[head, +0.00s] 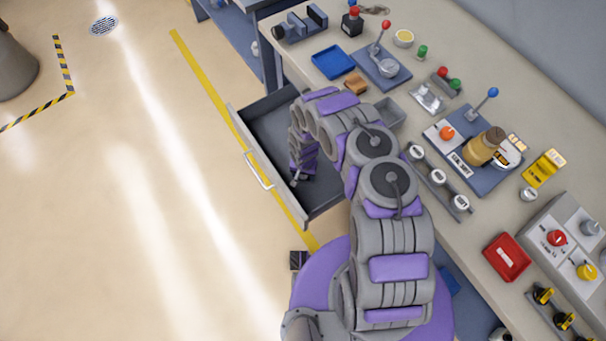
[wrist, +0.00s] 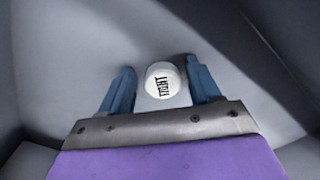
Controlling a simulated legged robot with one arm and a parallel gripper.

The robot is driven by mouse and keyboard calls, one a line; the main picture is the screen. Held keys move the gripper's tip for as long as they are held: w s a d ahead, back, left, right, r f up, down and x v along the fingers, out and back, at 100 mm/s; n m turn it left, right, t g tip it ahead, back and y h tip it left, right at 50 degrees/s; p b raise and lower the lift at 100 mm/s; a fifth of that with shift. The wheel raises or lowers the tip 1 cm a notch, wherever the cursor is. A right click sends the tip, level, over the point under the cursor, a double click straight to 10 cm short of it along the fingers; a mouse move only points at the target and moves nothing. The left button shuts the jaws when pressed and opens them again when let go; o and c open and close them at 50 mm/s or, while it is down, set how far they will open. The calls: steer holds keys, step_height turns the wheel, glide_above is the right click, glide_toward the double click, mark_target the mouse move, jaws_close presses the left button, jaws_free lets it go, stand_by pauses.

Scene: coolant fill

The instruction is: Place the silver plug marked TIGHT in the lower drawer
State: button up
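A pale round plug (wrist: 163,80) with dark lettering that reads TIGHT shows in the wrist view. It sits between the blue fingertips of my gripper (wrist: 159,66), with gaps visible beside it. The fingers are spread and do not appear to press on it. Grey drawer surfaces surround it; whether it rests on the floor I cannot tell for sure. In the head view my gripper (head: 299,178) reaches down inside the pulled-out drawer (head: 262,150), under the bench top. The plug is not distinguishable there.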

step_height(320, 180, up, 12)
steer(key=p, duration=0.6)
steer(key=shift+p, duration=0.35)
steer(key=shift+r, duration=0.1)
